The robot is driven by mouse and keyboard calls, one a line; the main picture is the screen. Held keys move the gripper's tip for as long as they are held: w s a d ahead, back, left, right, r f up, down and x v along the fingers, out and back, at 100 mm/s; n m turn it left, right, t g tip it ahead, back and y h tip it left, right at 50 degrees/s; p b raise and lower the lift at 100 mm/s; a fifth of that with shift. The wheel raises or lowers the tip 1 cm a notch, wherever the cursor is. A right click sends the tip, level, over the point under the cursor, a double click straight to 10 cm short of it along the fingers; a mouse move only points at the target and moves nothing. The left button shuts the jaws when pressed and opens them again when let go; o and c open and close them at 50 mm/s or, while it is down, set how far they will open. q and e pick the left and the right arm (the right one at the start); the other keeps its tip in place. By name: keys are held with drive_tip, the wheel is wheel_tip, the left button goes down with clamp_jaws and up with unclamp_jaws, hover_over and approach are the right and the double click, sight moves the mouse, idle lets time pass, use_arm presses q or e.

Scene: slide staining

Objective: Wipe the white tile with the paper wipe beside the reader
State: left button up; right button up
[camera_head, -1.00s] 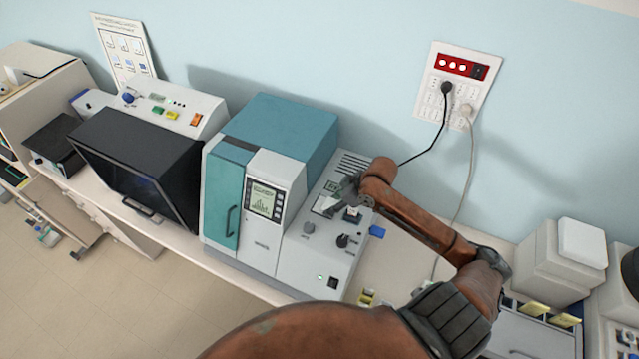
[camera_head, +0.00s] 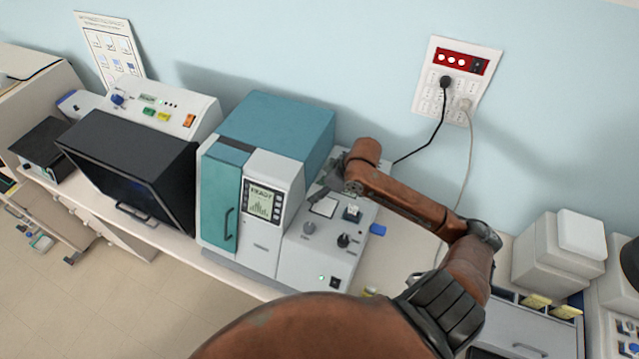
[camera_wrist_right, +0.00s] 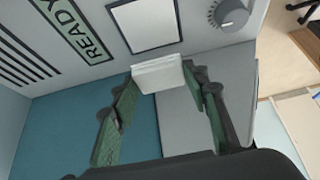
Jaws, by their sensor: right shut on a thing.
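The white tile (camera_head: 325,207) lies on the sloped grey top of the reader, beside its teal housing. In the right wrist view the tile (camera_wrist_right: 145,22) is a pale square with a dark border. My right gripper (camera_head: 334,182) is at the tile's far side, over the panel. It is shut on a folded white paper wipe (camera_wrist_right: 158,75), held between the fingertips next to the tile's edge. I cannot tell whether the wipe touches the panel. In the head view the wipe is hidden by the gripper. My left gripper is not in view.
The reader (camera_head: 277,132) has a READY label (camera_wrist_right: 80,30) and a knob (camera_wrist_right: 232,14) near the tile. A small blue object (camera_head: 378,229) lies to its right. A black-fronted box (camera_head: 130,165) stands left. A cable hangs from the wall socket panel (camera_head: 458,80) behind my arm.

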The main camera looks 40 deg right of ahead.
drive_tip(key=shift+w+a+r, duration=0.1)
drive_tip(key=shift+w+r, duration=0.05)
drive_tip(key=shift+r, duration=0.45)
drive_tip(key=shift+w+r, duration=0.15)
drive_tip(key=shift+r, duration=0.45)
drive_tip(key=shift+s+r, duration=0.2)
drive_tip(key=shift+r, duration=0.45)
drive_tip(key=shift+w, duration=0.1)
